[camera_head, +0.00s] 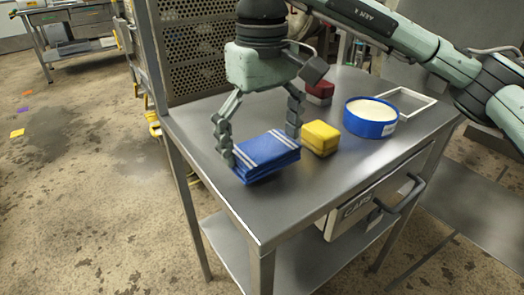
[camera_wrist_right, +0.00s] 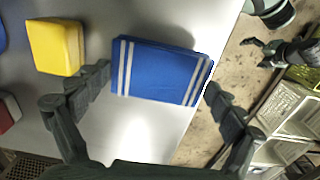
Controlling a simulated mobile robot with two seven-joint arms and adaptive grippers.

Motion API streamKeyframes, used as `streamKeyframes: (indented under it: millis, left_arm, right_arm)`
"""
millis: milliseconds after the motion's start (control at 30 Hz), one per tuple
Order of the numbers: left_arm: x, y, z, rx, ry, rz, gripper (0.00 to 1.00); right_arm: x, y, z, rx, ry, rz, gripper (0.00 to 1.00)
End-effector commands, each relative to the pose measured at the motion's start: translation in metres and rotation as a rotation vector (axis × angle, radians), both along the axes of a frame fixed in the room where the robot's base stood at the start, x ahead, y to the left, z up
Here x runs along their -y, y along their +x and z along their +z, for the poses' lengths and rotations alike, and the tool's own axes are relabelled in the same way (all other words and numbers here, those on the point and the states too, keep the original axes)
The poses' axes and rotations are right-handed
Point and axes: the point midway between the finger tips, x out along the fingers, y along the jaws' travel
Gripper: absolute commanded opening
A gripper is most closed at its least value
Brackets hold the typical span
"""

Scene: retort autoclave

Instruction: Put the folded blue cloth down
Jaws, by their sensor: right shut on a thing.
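The folded blue cloth (camera_head: 266,156) with white stripes is a flat, thick block near the left edge of the steel table. My right gripper (camera_head: 262,146) reaches down from above and is shut on it, one finger at each end. In the right wrist view the cloth (camera_wrist_right: 160,72) lies between the two fingers (camera_wrist_right: 158,84). I cannot tell whether its underside touches the tabletop. What seems to be my left gripper (camera_wrist_right: 257,52) shows small and dark at the upper right of the wrist view, away from the cloth; its jaw state is unclear.
The steel table (camera_head: 268,212) holds a yellow block (camera_head: 320,138) just right of the cloth, a dark red block (camera_head: 319,93) behind, a blue round tub (camera_head: 370,118) with pale contents, and a white frame (camera_head: 408,101). A perforated rack (camera_head: 198,50) stands behind. The front tabletop is clear.

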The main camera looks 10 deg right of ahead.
Motion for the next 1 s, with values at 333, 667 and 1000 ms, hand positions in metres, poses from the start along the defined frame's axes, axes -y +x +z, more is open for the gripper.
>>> streamKeyframes:
  millis: [333,667,1000]
  left_arm:
    - [-0.002,0.003,-0.007,-0.005,0.000,0.002,1.00]
    - [0.005,0.000,0.000,0.000,-0.010,0.006,1.00]
    - [0.005,-0.006,0.000,-0.010,-0.010,0.007,1.00]
  right_arm:
    - [0.000,0.000,-0.023,0.000,0.001,0.000,0.70]
    - [0.000,0.000,-0.026,0.000,0.001,-0.001,0.95]
    - [0.000,0.000,-0.025,0.000,0.001,-0.001,1.00]
